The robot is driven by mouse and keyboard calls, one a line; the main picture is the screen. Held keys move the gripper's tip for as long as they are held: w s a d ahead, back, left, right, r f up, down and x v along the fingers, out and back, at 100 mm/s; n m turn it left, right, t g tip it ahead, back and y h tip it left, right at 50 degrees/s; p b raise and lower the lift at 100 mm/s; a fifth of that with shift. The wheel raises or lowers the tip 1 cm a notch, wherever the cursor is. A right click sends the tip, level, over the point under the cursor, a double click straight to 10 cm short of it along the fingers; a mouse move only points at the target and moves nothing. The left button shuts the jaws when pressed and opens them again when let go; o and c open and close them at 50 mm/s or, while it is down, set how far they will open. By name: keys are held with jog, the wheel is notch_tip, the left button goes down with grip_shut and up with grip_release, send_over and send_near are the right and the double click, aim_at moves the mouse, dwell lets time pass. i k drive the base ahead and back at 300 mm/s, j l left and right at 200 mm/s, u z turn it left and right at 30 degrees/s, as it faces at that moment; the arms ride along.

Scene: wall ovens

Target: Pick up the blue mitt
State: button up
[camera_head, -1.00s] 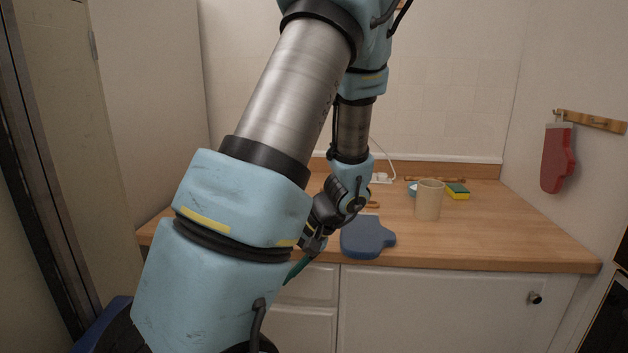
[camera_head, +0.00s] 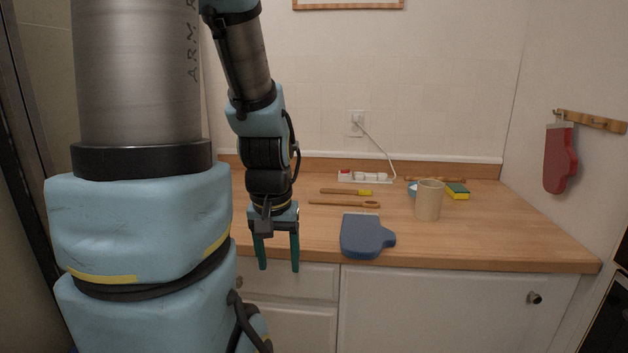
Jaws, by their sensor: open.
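The blue mitt (camera_head: 365,236) lies flat near the front edge of the wooden counter, its thumb pointing right. My gripper (camera_head: 279,268) points down to the left of the mitt, with its two green fingers apart. It is open, with nothing between the fingers. The fingertips show in front of the counter's front edge and the white drawer. A gap shows between the gripper and the mitt. The mitt is in full view.
Behind the mitt lie a wooden spoon (camera_head: 345,203), a yellow-tipped brush (camera_head: 347,192) and a power strip (camera_head: 364,177). A beige cup (camera_head: 429,200) and a sponge (camera_head: 457,191) stand to the right. A red mitt (camera_head: 559,160) hangs on the right wall. The counter's right front is clear.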

aim_at(362, 237)
jog(key=z, duration=1.2)
jog(key=u, duration=1.05)
jog(key=k+l+u, duration=0.1)
jog(key=u, duration=0.35)
jog(key=k+l+u, duration=0.15)
jog(key=u, duration=0.3)
jog(key=k+u, duration=0.1)
jog(key=u, duration=0.35)
jog(key=k+u, duration=0.15)
jog(key=u, duration=0.3)
jog(key=k+j, duration=0.1)
jog(key=k, duration=0.35)
jog(key=k+j, duration=0.1)
jog(key=k, duration=0.3)
